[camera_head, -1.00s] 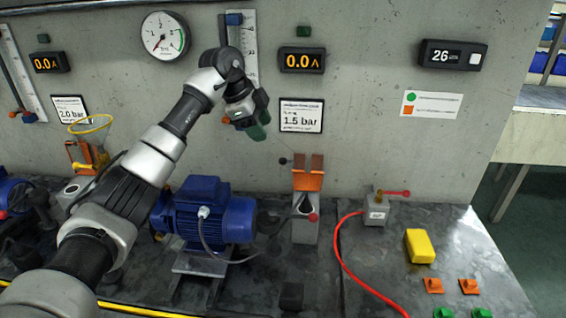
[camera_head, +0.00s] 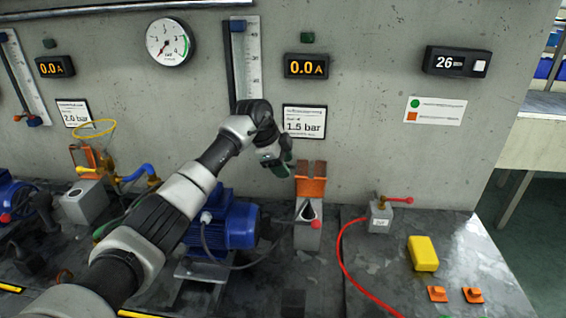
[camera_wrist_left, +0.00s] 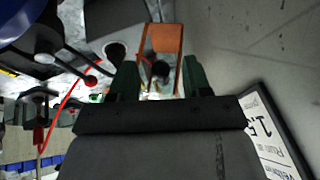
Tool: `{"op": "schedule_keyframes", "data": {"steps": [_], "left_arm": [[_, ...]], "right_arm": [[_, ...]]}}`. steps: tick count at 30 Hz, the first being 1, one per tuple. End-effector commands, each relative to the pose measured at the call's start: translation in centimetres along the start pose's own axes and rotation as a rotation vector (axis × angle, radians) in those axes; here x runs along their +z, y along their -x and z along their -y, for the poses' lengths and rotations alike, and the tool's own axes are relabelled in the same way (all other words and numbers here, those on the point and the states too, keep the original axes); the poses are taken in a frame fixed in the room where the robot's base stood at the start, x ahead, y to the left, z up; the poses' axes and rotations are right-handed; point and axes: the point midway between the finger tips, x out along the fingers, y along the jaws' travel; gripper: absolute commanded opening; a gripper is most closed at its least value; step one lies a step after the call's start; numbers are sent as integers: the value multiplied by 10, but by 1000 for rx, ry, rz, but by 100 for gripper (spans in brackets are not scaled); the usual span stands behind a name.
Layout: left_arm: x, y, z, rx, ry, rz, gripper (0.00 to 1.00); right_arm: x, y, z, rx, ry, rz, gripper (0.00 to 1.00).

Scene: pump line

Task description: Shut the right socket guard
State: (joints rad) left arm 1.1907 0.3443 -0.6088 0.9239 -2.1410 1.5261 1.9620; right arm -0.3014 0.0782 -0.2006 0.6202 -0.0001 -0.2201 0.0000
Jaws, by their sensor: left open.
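The right socket guard (camera_head: 311,188) is an orange flap with two upright tabs behind it. It stands raised at the back of a grey socket box (camera_head: 307,238), whose dark front opening and red knob show uncovered. My left gripper (camera_head: 278,165) is just left of the guard, pointing down and toward it. In the left wrist view, the green fingertips (camera_wrist_left: 160,78) are apart, with the orange guard (camera_wrist_left: 166,40) ahead between them. A dark round knob shows in front of the guard there. I cannot tell whether the fingers touch it. My right gripper is not in view.
A blue motor (camera_head: 228,222) with a grey cable stands left of the socket box, under my left arm. A red hose (camera_head: 345,262) and a grey valve block (camera_head: 380,217) are to the right. A yellow block (camera_head: 422,253) lies further right. The wall with a 1.5 bar sign (camera_head: 304,121) is close behind.

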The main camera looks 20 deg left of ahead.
Motion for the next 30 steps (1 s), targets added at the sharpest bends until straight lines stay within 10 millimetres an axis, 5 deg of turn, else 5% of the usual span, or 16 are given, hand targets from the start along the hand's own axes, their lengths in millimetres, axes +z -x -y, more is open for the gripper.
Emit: {"op": "schedule_keyframes", "data": {"steps": [4, 13, 30], "left_arm": [[0, 0, 0, 0, 0, 0, 47], [0, 0, 0, 0, 0, 0, 1], [2, 0, -18, -147, -63, 10, 0]], "right_arm": [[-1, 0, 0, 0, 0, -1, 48], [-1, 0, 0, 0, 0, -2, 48], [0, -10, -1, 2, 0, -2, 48]]}}
